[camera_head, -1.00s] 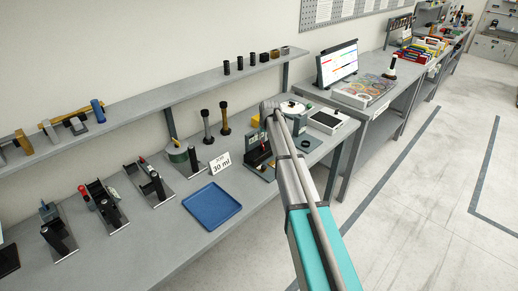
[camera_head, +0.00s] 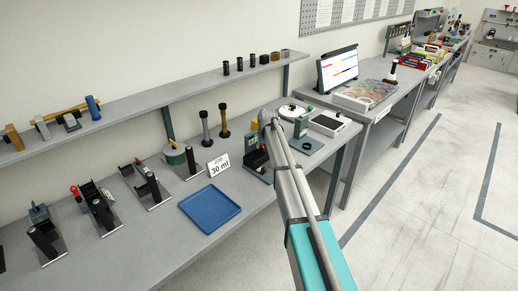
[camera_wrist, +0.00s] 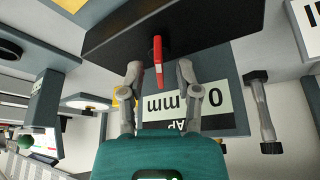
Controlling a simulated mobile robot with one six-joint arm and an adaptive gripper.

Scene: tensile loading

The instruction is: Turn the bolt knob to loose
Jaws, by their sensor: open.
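In the wrist view a red knob or lever (camera_wrist: 158,62) stands out from a dark block (camera_wrist: 190,30). I take it for the bolt knob. My gripper (camera_wrist: 159,72) is open, with one finger on each side of the red part; a gap shows on both sides, so I see no grip on it. A plate reading "GAP 0 mm" (camera_wrist: 187,108) appears upside down behind the fingers. In the head view the fixture (camera_head: 257,160) stands on the bench, partly covered by my arm; my gripper is hidden there.
Two dark-handled posts (camera_head: 224,121) stand behind.

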